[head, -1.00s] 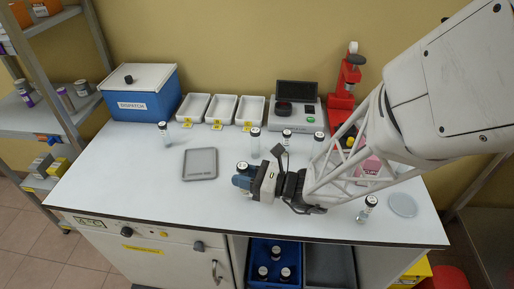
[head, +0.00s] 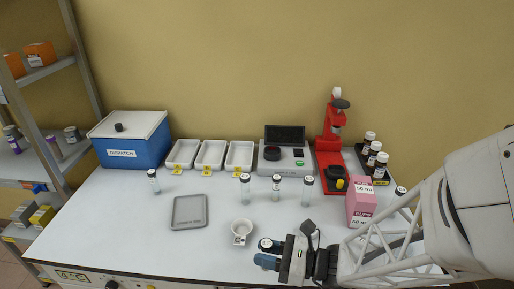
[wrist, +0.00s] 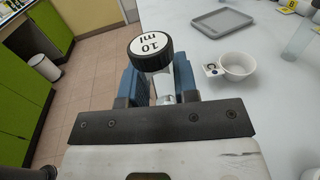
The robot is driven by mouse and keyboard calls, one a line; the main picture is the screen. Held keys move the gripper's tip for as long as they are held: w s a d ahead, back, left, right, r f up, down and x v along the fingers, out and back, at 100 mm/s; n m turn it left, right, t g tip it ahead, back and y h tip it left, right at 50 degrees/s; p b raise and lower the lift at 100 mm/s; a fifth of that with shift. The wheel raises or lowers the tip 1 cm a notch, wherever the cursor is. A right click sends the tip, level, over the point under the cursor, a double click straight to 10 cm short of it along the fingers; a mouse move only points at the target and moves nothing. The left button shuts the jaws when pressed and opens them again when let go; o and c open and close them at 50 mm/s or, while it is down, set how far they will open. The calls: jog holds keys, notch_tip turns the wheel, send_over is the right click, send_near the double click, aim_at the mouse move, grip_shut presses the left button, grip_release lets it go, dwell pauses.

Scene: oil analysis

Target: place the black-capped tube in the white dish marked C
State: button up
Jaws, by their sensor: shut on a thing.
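My gripper (wrist: 160,82) is shut on a black-capped tube (wrist: 151,46), whose white cap top reads "10 ml". In the head view, my gripper (head: 268,255) holds that tube (head: 266,244) upright near the table's front edge. Three white dishes stand in a row at the back: a left dish (head: 183,153), a middle dish (head: 211,154) and a right dish (head: 240,155). Each has a yellow tag in front; the letters are too small to read. The tube's lower part is mostly hidden by my gripper.
A small white cup (head: 241,226) and a grey tray (head: 189,212) lie left of my gripper. Several capped tubes stand midway, including one (head: 245,187) before the right dish. A blue box (head: 132,140), a dark-screened device (head: 285,158) and a red press (head: 330,150) line the back.

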jog(key=shift+w, duration=0.1)
send_over(243, 232)
jog(key=shift+w+a+f, duration=0.1)
jog(key=shift+a+f, duration=0.05)
jog(key=shift+f, duration=0.6)
jog(key=shift+f, duration=1.75)
jog(key=shift+f, duration=0.15)
jog(key=o, duration=1)
jog(key=shift+c, duration=0.2)
jog(key=shift+s+d, duration=0.25)
jog(key=shift+d, duration=1)
jog(key=shift+s+d, duration=0.25)
jog(key=shift+d, duration=0.95)
jog(key=shift+s+d, duration=0.25)
jog(key=shift+d, duration=1)
